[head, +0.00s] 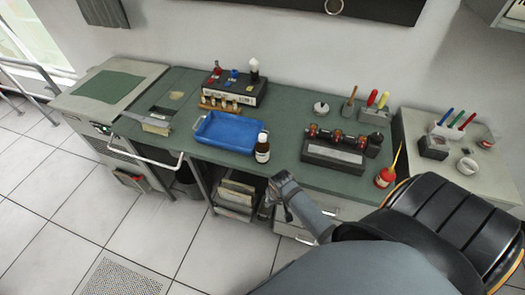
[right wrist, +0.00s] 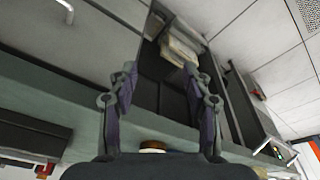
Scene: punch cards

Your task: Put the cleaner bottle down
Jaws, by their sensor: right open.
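My left gripper is not in view.
The blue tray (head: 228,132) is empty. A dark rack with red-topped parts (head: 333,153) and a red container with a yellow spout (head: 385,178) stand to the right. Open shelves (head: 238,192) lie under the bench. The bench top between bottle and rack is clear.

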